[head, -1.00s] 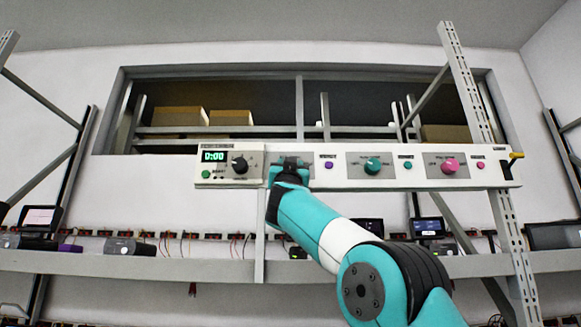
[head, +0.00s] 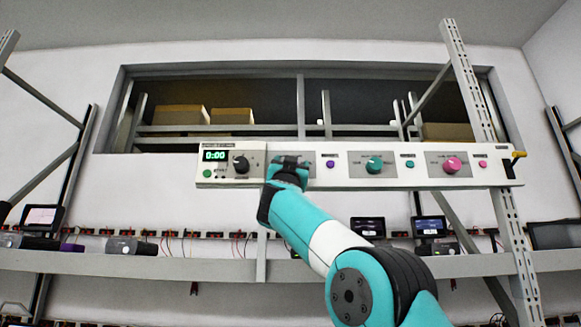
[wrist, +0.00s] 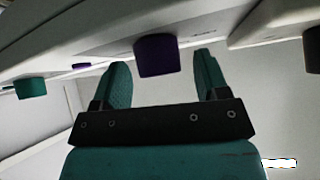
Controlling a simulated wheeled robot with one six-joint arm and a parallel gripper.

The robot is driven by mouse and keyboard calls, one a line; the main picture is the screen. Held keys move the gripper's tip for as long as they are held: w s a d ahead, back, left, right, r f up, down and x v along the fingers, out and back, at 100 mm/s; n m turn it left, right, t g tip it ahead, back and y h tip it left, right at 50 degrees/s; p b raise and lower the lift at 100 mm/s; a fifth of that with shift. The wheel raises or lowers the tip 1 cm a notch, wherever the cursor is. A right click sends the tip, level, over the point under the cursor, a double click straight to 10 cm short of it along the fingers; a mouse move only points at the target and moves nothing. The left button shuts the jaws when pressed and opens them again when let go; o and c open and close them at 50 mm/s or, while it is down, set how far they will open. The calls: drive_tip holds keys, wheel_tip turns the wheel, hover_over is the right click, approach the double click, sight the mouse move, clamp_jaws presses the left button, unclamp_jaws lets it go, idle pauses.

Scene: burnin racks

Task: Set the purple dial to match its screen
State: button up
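The purple dial (wrist: 157,56) shows in the wrist view, on the underside-lit face of the panel. My gripper (wrist: 162,82) is open, with one finger on each side of the dial and visible gaps to it. I cannot tell how deep the fingers reach around it. In the head view my gripper (head: 290,165) covers the purple dial and most of its plate on the white control panel (head: 422,183). The dial's pointer and scale are hidden. A small purple button (head: 330,164) sits just right of my gripper. The purple dial's screen cannot be made out.
The panel also carries a black knob (head: 241,164) beside a green 0:00 display (head: 215,156), a teal dial (head: 374,165) and a pink dial (head: 452,165). A grey shelf (head: 190,268) with screens and wiring runs below. A slotted rack post (head: 478,90) stands at right.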

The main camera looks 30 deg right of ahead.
drive_tip(key=b+v, duration=1.3)
drive_tip(key=v, duration=0.4)
drive_tip(key=shift+f, duration=0.2)
drive_tip(key=w+a+f+n+y, duration=0.3)
drive_tip(key=a+f+n+y, duration=0.25)
drive_tip(key=f+y, duration=0.3)
drive_tip(key=w+a+f+n+y, duration=0.4)
drive_tip(key=f+n+y, duration=0.2)
drive_tip(key=f+y, duration=0.3)
drive_tip(key=s+a+f+n+g+y+p, duration=0.1)
drive_tip(key=s+a+f+g, duration=0.15)
drive_tip(key=f, duration=0.35)
drive_tip(key=s+a+f+n+g+y, duration=0.1)
drive_tip(key=f+n+g+y, duration=0.15)
drive_tip(key=f, duration=0.45)
drive_tip(key=s+a+f+n+g+y, duration=0.1)
drive_tip(key=s+a+f+g, duration=0.1)
drive_tip(key=s+f+g, duration=0.35)
drive_tip(key=s+a+f+n+g, duration=0.1)
drive_tip(key=s+a+f+g, duration=0.1)
drive_tip(key=s+f, duration=0.65)
drive_tip(key=s+f+n+g, duration=0.1)
drive_tip(key=s+f+g, duration=0.2)
drive_tip(key=s+f, duration=0.2)
drive_tip(key=s+f+g+p, duration=0.1)
drive_tip(key=s+f+g, duration=0.3)
drive_tip(key=s, duration=0.7)
drive_tip(key=shift+s+a+f+n, duration=0.35)
drive_tip(key=shift+a+f+n, duration=0.05)
drive_tip(key=shift+f, duration=0.55)
